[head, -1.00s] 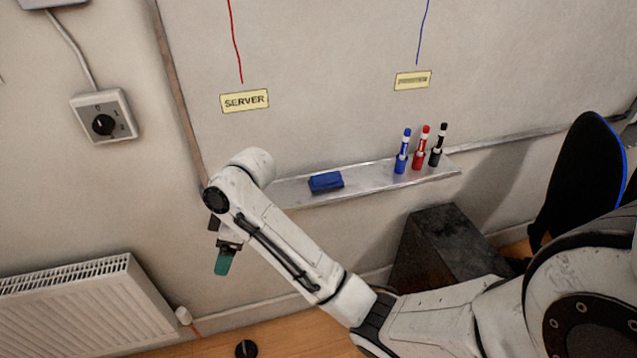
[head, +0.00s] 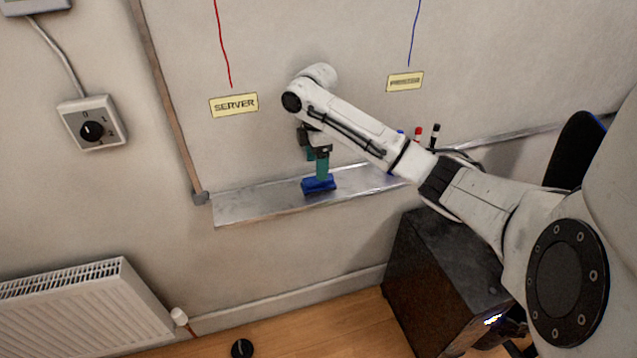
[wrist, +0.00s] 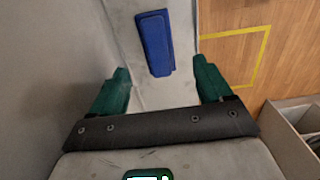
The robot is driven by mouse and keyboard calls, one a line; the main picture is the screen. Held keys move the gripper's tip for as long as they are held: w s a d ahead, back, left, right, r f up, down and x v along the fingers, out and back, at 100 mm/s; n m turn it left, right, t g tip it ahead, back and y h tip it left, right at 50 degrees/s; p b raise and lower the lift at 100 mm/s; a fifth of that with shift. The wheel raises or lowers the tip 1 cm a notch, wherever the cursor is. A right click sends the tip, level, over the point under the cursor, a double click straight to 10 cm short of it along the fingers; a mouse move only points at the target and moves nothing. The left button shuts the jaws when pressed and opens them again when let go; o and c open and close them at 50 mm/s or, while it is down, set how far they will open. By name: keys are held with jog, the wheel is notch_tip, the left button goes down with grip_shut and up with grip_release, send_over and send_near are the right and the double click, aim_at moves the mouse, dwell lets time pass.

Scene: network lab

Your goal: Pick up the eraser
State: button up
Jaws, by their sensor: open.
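The blue eraser (head: 319,185) lies on the metal ledge (head: 255,205) below the whiteboard. My gripper (head: 321,165) is just above it in the head view, its teal fingers pointing down and overlapping the eraser's back edge in the picture. In the wrist view the eraser (wrist: 155,43) lies on the pale ledge, beyond and between the two spread green fingers of my gripper (wrist: 160,85). The gripper is open and empty, and neither finger visibly touches the eraser.
Several markers (head: 417,135) stand on the ledge to the right, partly hidden behind my arm. A dark cabinet (head: 445,270) stands below the ledge on the right. A white radiator (head: 75,305) is at lower left. The ledge left of the eraser is clear.

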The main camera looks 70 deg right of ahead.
jog(key=shift+d+f+p, duration=0.1)
jog(key=shift+f+p, duration=0.5)
jog(key=shift+f, duration=2.65)
jog(key=c, duration=1.1)
jog(key=shift+c, duration=0.2)
jog(key=shift+r, duration=0.1)
jog(key=shift+w+r, duration=0.1)
jog(key=shift+r, duration=0.3)
notch_tip(320, 180, up, 2)
jog(key=shift+r, duration=0.15)
jog(key=s+a+r, duration=0.4)
jog(key=a+r, duration=0.5)
jog(key=a, duration=0.4)
jog(key=shift+a+r, duration=0.25)
jog(key=shift+r, duration=0.15)
